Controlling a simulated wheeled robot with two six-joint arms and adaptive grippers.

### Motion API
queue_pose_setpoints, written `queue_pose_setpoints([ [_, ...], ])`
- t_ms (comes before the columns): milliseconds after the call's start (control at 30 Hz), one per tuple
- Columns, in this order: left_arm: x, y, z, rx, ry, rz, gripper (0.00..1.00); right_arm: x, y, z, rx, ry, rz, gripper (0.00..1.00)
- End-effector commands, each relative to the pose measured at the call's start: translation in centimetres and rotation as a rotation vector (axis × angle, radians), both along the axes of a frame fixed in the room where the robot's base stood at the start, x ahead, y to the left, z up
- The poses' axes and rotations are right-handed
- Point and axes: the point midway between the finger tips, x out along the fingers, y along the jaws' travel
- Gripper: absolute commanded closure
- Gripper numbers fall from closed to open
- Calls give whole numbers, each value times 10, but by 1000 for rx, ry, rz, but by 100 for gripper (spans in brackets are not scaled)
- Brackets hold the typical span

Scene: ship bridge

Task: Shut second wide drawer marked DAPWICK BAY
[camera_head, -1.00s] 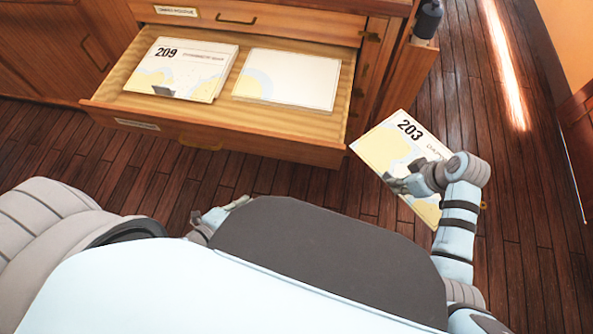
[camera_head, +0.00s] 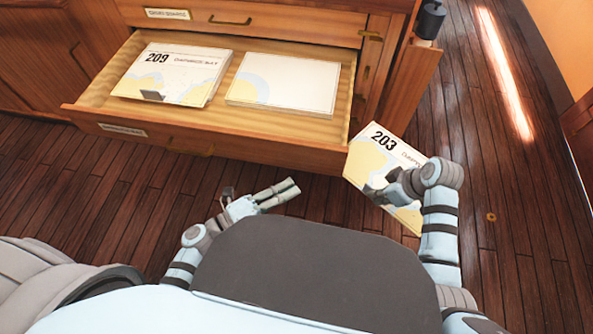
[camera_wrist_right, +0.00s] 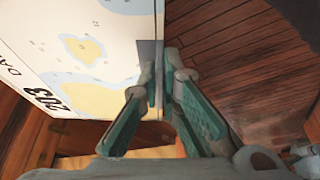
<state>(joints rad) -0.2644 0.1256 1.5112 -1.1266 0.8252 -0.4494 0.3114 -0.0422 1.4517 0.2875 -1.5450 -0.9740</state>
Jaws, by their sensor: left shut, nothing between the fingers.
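The wide drawer (camera_head: 235,148) is pulled out of the wooden chart cabinet; the label (camera_head: 122,129) on its front is too blurred to read. Inside lie a chart numbered 209 (camera_head: 185,72) on the left and a pale chart (camera_head: 285,82) on the right. My left gripper (camera_head: 292,188) is shut and empty, in front of and below the drawer front, apart from it. My right gripper (camera_head: 382,193) is shut on the edge of the chart numbered 203 (camera_head: 375,155), held near the drawer's right front corner. The right wrist view shows the fingers (camera_wrist_right: 160,95) pinching this chart (camera_wrist_right: 95,60).
A shut drawer (camera_head: 240,27) sits above the open one. The plank floor (camera_head: 510,200) is clear at right.

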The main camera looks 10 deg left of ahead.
Motion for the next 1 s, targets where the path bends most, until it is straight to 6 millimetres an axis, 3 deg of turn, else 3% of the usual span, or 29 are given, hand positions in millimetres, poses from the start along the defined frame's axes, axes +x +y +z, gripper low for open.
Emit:
queue_pose_setpoints([
  [100,19,-17,0,-3,-1,2,100,0,0,-1,0,-1,0,100],
  [333,50,-14,-1,0,0,1,100,0,0,-9,0,-1,0,100],
  [1000,66,-5,-2,1,0,20,100,0,-2,-13,-1,-1,-3,100],
])
